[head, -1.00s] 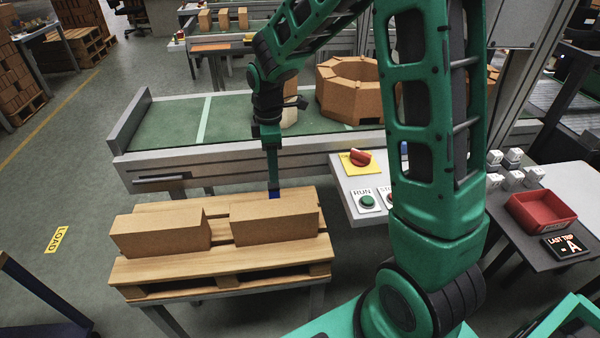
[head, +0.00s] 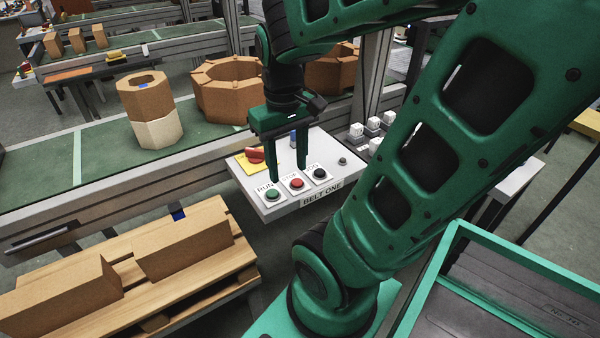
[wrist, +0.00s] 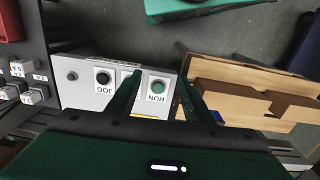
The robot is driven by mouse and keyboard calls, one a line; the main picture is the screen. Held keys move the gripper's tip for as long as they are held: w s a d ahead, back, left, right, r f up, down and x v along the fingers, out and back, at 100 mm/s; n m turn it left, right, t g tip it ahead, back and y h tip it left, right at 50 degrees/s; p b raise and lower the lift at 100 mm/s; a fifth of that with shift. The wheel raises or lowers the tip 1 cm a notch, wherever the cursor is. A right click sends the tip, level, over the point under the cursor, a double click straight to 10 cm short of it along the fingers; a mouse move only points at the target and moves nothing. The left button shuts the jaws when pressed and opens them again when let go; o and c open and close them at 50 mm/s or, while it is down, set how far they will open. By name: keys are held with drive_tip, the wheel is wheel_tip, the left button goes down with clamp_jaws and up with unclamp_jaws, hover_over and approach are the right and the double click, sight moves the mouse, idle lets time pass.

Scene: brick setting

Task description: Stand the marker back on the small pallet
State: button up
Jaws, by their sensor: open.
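A small blue thing (head: 178,213), which may be the marker, shows at the back edge of the small wooden pallet (head: 75,253), mostly hidden behind a brick. It also shows in the wrist view (wrist: 217,116). My gripper (head: 289,177) is away from it, to the right, over the Belt One control panel (head: 330,185). The jaws are open and empty, pointing down around the RUN and STOP buttons. In the wrist view the gripper (wrist: 161,75) has the green RUN button (wrist: 158,86) between its fingers. I cannot tell whether the fingers touch the panel.
Two tan bricks (head: 183,244) (head: 62,295) lie on the pallet. A red knob (head: 255,155) and a small blue cylinder (head: 293,138) are on the panel. Behind runs a green conveyor (head: 90,180) with stacked octagonal blocks (head: 146,94) and an octagonal ring (head: 230,88).

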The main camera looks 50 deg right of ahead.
drive_tip(key=s+m, duration=0.1)
drive_tip(key=s, duration=0.1)
drive_tip(key=s+m, duration=0.2)
drive_tip(key=shift+s+f+y, duration=0.15)
drive_tip(key=shift+s+y, duration=0.15)
drive_tip(key=shift+s, duration=0.1)
idle(0.9)
